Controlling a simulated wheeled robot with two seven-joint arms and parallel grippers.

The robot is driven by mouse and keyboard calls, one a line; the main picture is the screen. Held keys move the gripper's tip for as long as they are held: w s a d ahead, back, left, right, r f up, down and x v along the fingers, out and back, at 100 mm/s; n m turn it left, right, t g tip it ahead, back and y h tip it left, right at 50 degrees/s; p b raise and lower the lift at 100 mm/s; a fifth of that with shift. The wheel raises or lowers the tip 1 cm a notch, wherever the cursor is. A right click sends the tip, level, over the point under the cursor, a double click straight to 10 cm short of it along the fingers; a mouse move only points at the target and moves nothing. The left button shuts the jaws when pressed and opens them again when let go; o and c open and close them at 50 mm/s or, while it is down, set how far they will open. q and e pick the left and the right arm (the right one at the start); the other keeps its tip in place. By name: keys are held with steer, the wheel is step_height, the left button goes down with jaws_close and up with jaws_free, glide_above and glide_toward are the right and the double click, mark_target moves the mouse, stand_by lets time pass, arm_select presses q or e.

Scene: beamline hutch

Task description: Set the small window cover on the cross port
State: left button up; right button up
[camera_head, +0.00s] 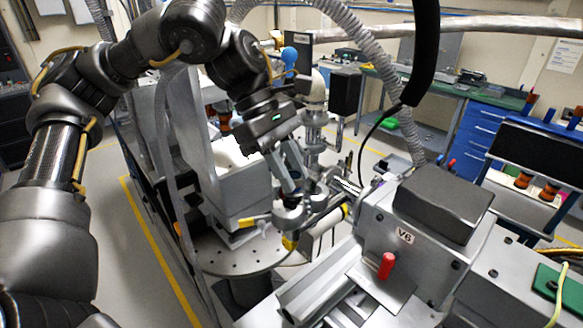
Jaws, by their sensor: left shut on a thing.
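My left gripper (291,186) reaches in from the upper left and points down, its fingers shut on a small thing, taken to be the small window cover. The cover is mostly hidden between the fingers and blends with the grey metal, so its outline is hard to make out. Just below the fingertips is a grey metal fitting (290,216) with yellow-ended parts around it, which looks like the cross port. I cannot tell whether the held piece touches it. My right gripper is out of view.
A grey block marked V6 (376,240) with a red knob (386,265) stands right of the fitting. A round perforated plate (222,259) lies below left. A corrugated hose (392,95) and a black cable (425,55) hang close by on the right.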

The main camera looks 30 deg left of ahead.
arm_select(q)
steer(key=shift+f+b, duration=0.35)
steer(key=shift+f, duration=0.15)
stand_by(0.8)
steer(key=o, duration=1)
steer(key=shift+o, duration=0.2)
steer(key=shift+a+r, duration=0.2)
steer(key=shift+r, duration=0.1)
steer(key=v, duration=1)
steer(key=shift+p, duration=0.45)
